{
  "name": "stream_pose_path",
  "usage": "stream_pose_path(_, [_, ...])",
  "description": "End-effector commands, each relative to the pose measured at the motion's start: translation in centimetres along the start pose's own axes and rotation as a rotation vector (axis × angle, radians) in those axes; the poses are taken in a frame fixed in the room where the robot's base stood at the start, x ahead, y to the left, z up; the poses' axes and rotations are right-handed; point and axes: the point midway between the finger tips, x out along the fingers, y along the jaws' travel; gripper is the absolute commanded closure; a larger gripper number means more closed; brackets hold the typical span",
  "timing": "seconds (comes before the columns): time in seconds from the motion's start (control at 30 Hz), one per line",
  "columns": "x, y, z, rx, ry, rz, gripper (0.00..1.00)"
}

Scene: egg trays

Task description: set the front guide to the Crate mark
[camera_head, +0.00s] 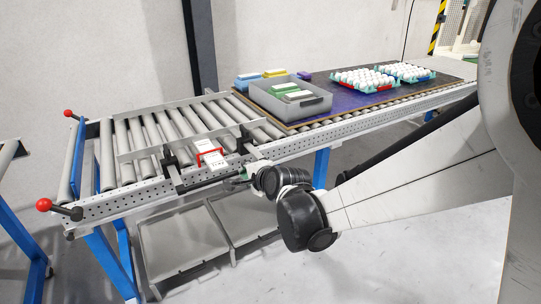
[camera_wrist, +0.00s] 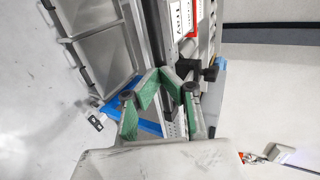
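The front guide (camera_head: 141,153) is a grey rail lying across the rollers near the conveyor's front side, with dark clamps (camera_head: 170,157) at its front. A white label plate (camera_head: 214,164) with a red frame (camera_head: 211,152) lies between the clamps. In the wrist view the plate (camera_wrist: 180,22) shows lettering that seems to read "TRAY"; I cannot make out a Crate mark. My gripper (camera_wrist: 159,82) has green-padded fingers set apart, beside the conveyor's front edge. A black knob (camera_wrist: 210,73) is just right of the fingers. I cannot tell whether they touch the guide's hardware.
Egg trays (camera_head: 378,88) sit on the dark board to the right. A red-knobbed lever (camera_head: 44,204) juts out at the front left. Grey bins (camera_head: 180,240) lie below. The left rollers are clear.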

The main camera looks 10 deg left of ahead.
Motion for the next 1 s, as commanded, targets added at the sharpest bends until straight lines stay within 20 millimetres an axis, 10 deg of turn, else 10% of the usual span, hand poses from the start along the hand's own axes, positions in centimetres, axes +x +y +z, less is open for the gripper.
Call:
stream_pose_path(0.27, [-1.3,0.4,-0.1,0.0,0.001,0.0,1.0])
stream_pose_path(1.0, [-13.3,1.0,-0.2,0.001,0.002,0.0,1.0])
